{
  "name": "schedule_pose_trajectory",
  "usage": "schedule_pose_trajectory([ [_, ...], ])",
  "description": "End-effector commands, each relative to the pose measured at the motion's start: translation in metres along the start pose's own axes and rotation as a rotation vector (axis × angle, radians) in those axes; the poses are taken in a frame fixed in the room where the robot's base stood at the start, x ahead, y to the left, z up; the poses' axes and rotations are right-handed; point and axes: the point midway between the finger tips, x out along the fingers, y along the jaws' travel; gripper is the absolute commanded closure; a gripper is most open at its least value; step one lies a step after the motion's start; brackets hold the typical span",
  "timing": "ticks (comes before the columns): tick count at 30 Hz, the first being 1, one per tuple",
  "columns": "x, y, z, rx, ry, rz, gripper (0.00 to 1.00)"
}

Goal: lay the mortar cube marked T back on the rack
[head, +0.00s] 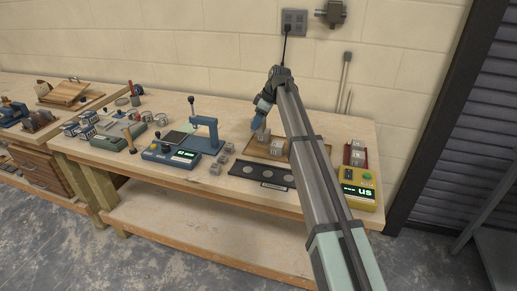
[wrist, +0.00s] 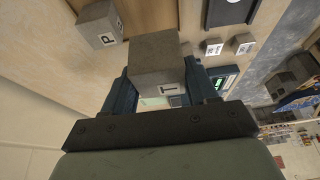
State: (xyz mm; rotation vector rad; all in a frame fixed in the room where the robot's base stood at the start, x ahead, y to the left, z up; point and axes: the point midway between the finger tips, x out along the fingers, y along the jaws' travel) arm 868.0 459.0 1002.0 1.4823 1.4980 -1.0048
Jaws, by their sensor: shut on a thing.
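The grey mortar cube (wrist: 160,58) sits between the fingers of my gripper (wrist: 160,78) in the wrist view. In the head view my gripper points down over the wooden tray-like rack (head: 296,168) on the bench. Small grey cubes show below and beside the fingers there, their marks too small to read. A cube marked P (wrist: 98,24) stands apart from the held cube in the wrist view. Whether the held cube touches anything below is unclear.
A black strip with round pads (head: 262,175) lies in front of the rack. A blue press (head: 205,135) and several loose cubes (head: 222,158) stand left. A yellow meter (head: 358,190) and a red tray with cubes (head: 347,153) stand right. My arm crosses the bench's right part.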

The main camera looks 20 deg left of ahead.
Motion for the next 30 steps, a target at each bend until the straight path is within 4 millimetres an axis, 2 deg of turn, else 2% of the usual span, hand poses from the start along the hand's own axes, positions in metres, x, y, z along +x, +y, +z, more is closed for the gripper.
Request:
schedule_pose_trajectory([
  [5, 0.016, 0.002, 0.006, 0.002, 0.005, 0.010, 0.83],
  [12, 0.051, 0.002, 0.020, 0.002, 0.005, 0.009, 0.83],
  [19, 0.066, 0.003, 0.026, 0.002, 0.005, 0.010, 0.83],
  [24, 0.086, 0.003, 0.035, 0.003, 0.005, 0.009, 0.83],
  [30, 0.090, 0.003, 0.036, 0.002, 0.006, 0.011, 0.83],
])
